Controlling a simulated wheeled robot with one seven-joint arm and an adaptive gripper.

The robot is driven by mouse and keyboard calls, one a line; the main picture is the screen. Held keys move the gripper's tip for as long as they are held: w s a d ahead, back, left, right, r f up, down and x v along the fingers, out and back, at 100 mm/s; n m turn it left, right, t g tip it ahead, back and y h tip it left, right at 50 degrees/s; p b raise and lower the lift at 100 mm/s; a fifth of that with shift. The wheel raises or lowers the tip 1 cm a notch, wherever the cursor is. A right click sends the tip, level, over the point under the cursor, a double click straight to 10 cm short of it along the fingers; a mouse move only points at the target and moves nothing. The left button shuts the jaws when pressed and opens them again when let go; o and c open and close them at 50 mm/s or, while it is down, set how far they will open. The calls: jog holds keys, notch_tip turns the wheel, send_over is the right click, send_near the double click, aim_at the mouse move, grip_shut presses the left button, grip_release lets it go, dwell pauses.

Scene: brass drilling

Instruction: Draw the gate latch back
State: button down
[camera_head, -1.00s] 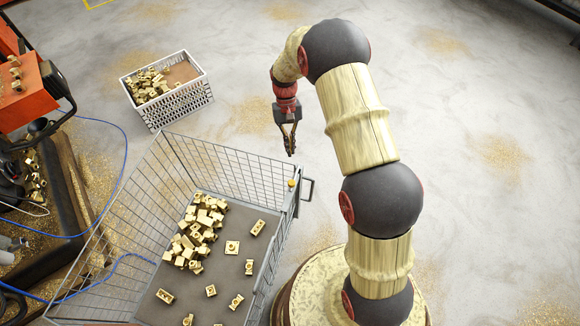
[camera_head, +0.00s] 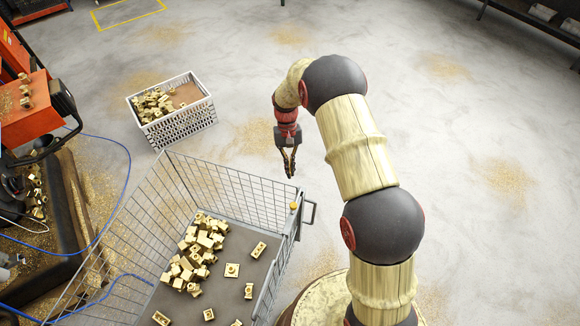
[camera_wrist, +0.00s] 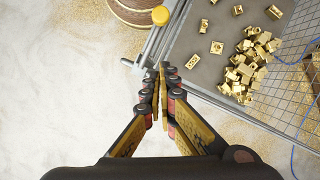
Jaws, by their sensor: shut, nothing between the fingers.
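The gate latch shows as a small yellow-orange knob (camera_head: 293,206) on the top rail at the right corner of the wire cage cart (camera_head: 215,172). The knob also shows in the wrist view (camera_wrist: 160,16), near the top centre, ahead of my fingertips. My gripper (camera_head: 289,174) points down just behind the knob in the head view, apart from it. In the wrist view my gripper (camera_wrist: 161,70) has its fingertips together with nothing between them. The latch's bolt cannot be made out clearly.
The cart holds a pile of brass parts (camera_head: 198,250) and several scattered ones. A white crate (camera_head: 180,128) of brass parts stands behind it. An orange machine (camera_head: 32,105) and blue hose (camera_head: 128,170) are at left. Open floor lies to the right.

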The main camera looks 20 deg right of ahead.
aim_at(297, 199)
jog(key=s+f+b, duration=0.1)
jog(key=s+f, duration=0.4)
jog(key=shift+s+a+f, duration=0.15)
jog(key=shift+s+a, duration=0.25)
jog(key=shift+a, duration=0.05)
jog(key=s+a, duration=0.1)
jog(key=s, duration=0.1)
jog(key=s+a+p, duration=0.1)
jog(key=shift+s+a, duration=0.35)
jog(key=shift+s, duration=0.05)
